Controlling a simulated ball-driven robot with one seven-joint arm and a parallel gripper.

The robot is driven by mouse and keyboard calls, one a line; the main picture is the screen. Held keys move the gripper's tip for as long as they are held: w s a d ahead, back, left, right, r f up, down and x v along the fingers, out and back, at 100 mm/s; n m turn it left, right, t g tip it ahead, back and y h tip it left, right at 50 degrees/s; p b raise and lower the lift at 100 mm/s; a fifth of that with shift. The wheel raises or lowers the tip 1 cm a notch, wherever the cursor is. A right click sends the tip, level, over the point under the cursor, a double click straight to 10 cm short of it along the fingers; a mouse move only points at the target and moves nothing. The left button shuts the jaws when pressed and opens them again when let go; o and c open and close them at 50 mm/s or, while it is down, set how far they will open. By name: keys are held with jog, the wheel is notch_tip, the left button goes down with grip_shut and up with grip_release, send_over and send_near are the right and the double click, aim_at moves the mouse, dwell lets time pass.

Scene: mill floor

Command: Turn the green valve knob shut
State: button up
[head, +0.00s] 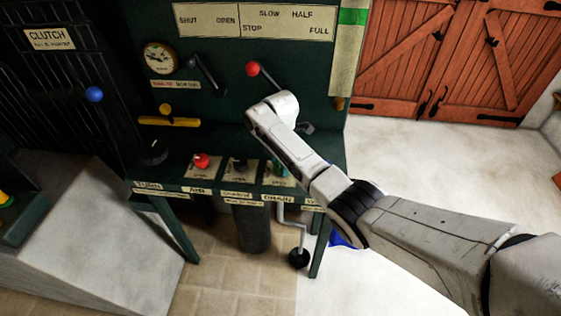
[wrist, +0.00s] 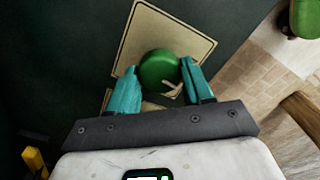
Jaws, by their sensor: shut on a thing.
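The green valve knob (wrist: 158,70) is round and stands on a cream plate (wrist: 190,38) in the wrist view. A pale pointer mark shows near its lower right edge. My gripper (wrist: 160,73) has its two teal fingers on either side of the knob and is shut on it. The plate's lettering is not readable here. In the head view a bit of green-teal (head: 280,168) shows at the right end of the console's sloping top, beside my arm; I cannot tell knob from finger there.
Left of it on the console are a red knob (head: 201,161) and a dark knob (head: 239,163). A red-balled lever (head: 252,69) rises behind, close to my arm. A crank with a black ball (head: 298,258) hangs below. Open pale floor (head: 440,165) lies right.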

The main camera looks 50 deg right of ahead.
jog(key=m+p, duration=0.1)
jog(key=m, duration=0.2)
jog(key=shift+r+m, duration=0.15)
jog(key=shift+m, duration=0.15)
jog(key=m+p, duration=0.1)
jog(key=m, duration=0.3)
jog(key=shift+m, duration=0.3)
jog(key=m+p, duration=0.1)
jog(key=m, duration=0.3)
jog(key=shift+m, duration=2)
jog(key=o, duration=1)
jog(key=shift+o, duration=0.2)
notch_tip(320, 180, up, 11)
jog(key=shift+f, duration=0.2)
